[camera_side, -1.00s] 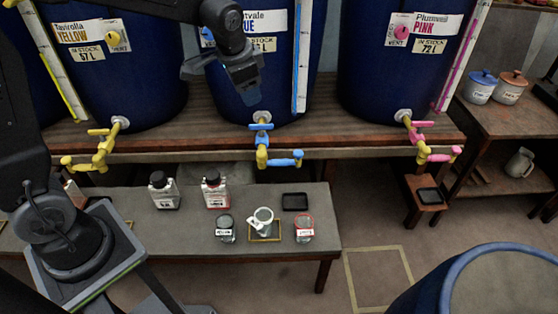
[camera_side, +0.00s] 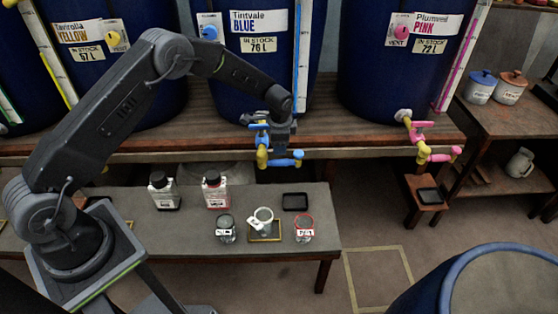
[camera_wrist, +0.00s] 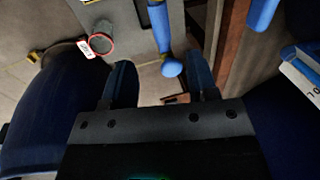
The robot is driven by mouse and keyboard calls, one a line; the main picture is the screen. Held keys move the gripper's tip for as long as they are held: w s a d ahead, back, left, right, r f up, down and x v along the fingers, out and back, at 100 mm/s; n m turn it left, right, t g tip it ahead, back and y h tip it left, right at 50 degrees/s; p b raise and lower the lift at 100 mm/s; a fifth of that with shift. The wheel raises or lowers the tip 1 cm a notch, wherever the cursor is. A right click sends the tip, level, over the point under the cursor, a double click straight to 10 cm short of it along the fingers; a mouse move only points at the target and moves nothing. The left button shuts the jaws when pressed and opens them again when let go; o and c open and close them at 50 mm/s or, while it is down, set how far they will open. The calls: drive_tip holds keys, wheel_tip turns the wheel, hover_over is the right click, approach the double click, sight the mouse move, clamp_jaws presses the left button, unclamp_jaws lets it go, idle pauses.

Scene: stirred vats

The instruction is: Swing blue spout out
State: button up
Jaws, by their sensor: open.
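The blue spout (camera_side: 285,162) is on the tap below the blue vat (camera_side: 255,80), and its arm points right along the shelf front in the side view. A yellow elbow (camera_side: 262,156) joins it to the tap, with a blue handle (camera_side: 258,127) above. My gripper (camera_side: 272,132) is just above the spout, close to the tap. In the wrist view the blue spout (camera_wrist: 162,28) lies ahead, between the directions of my two open fingers (camera_wrist: 160,72).
The yellow vat (camera_side: 150,85) and pink vat (camera_side: 385,90) stand either side. The pink tap (camera_side: 421,140) projects to the right.

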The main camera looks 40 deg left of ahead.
sight(279, 160)
drive_tip(key=f, duration=0.3)
drive_tip(key=w+a+f, duration=0.1)
drive_tip(key=f, duration=0.6)
drive_tip(key=shift+w+a, duration=0.2)
drive_tip(key=shift+a, duration=0.05)
clamp_jaws()
